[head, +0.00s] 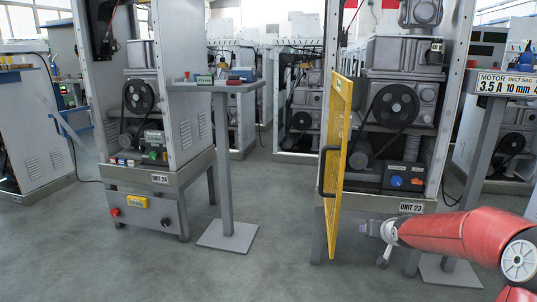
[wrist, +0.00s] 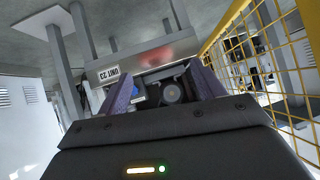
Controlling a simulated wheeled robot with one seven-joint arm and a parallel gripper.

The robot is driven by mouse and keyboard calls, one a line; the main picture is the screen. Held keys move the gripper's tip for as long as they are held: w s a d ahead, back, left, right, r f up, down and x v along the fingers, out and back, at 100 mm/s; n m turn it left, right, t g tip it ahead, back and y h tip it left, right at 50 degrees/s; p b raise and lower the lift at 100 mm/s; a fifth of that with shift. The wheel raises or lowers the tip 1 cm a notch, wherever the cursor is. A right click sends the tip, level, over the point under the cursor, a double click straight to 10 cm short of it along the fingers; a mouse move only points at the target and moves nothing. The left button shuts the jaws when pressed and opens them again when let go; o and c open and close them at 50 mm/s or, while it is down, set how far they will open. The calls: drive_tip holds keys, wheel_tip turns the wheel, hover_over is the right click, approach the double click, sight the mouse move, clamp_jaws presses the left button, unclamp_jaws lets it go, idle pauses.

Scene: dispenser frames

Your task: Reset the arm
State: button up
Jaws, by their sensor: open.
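My red arm (head: 450,236) reaches in from the lower right of the head view. It ends in my gripper (head: 383,258), low in front of the base of Unit 23 (head: 412,207), just right of the open yellow mesh door (head: 337,150). In the wrist view, my gripper (wrist: 164,88) shows two purple-grey fingers spread apart with nothing held between them. The Unit 23 label (wrist: 108,73) and part of the dark machinery show beyond the fingers. The mesh door (wrist: 270,65) stands close on the right there.
Unit 24 (head: 160,179) stands on the left, with a small table on a post (head: 222,87) beside it. Another post table with a motor sign (head: 488,85) stands right of Unit 23, behind my arm. Grey floor (head: 265,235) is open between the units.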

drive_tip(key=s+a+r+n+g+h+p, duration=0.1)
drive_tip(key=s+a+r+g+p, duration=0.1)
drive_tip(key=s+a+r, duration=0.55)
drive_tip(key=s+a+r+n+g+h+p, duration=0.1)
drive_tip(key=s+a+r, duration=0.25)
drive_tip(key=s, duration=0.65)
drive_tip(key=s+a+r+g+y+p, duration=0.1)
drive_tip(key=s+a, duration=0.2)
drive_tip(key=s, duration=0.7)
drive_tip(key=s+a+r+g+y+p, duration=0.1)
drive_tip(key=s+a+p, duration=0.1)
drive_tip(key=s, duration=0.9)
drive_tip(key=shift+s+a+r+y, duration=0.2)
drive_tip(key=shift+s+a+y, duration=0.1)
drive_tip(key=shift+a, duration=0.2)
drive_tip(key=shift+c, duration=0.5)
clamp_jaws()
